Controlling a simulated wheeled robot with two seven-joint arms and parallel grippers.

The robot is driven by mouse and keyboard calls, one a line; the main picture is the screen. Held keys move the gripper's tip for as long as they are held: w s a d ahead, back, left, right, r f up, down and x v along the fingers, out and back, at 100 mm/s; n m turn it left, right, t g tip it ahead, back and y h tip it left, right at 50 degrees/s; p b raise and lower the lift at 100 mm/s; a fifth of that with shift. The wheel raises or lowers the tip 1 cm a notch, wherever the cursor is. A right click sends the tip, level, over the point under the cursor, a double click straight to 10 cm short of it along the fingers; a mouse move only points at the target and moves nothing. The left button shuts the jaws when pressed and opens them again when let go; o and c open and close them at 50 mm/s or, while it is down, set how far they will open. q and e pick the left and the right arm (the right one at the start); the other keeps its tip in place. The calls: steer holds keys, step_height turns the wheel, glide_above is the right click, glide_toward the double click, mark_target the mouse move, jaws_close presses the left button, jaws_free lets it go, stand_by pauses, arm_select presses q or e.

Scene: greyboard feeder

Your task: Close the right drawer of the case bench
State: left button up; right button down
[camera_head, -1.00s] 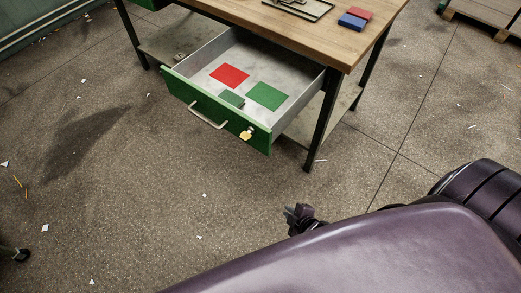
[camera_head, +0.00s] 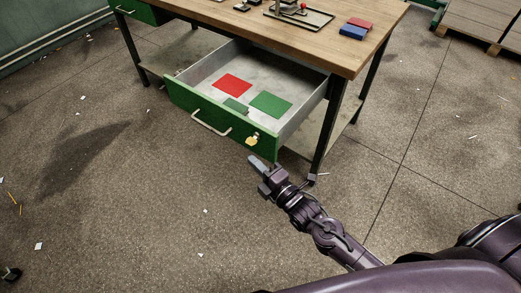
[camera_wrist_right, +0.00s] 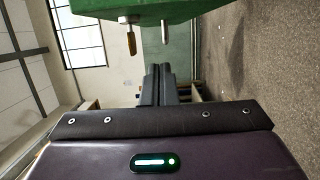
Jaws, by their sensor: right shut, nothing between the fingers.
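The right drawer (camera_head: 180,95) of the case bench (camera_head: 345,52) stands pulled out, with a green front, a pale metal handle (camera_head: 211,124) and a yellow tag or key (camera_head: 252,140) near its right end. A red sheet, a green sheet and a small dark green piece lie inside. My right gripper (camera_head: 255,162) is shut and empty, just in front of and below the front's right end. In the right wrist view the fingers (camera_wrist_right: 158,85) are together, below the green drawer front (camera_wrist_right: 150,8). Whether they touch it I cannot tell. My left gripper is out of view.
Another green drawer (camera_head: 140,10) shows at the upper left. A pallet (camera_head: 478,30) stands at the upper right. The floor before the drawer is clear apart from scraps.

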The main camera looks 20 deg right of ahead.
mark_target(261, 150)
steer(key=w+d, duration=0.1)
steer(key=w, duration=0.1)
steer(key=w+d, duration=0.1)
steer(key=w, duration=0.1)
steer(key=shift+d, duration=0.2)
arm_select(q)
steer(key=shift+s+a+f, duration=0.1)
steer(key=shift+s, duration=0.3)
arm_select(e)
steer(key=shift+w, duration=0.1)
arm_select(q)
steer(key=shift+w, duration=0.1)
arm_select(e)
steer(key=shift+d, duration=0.15)
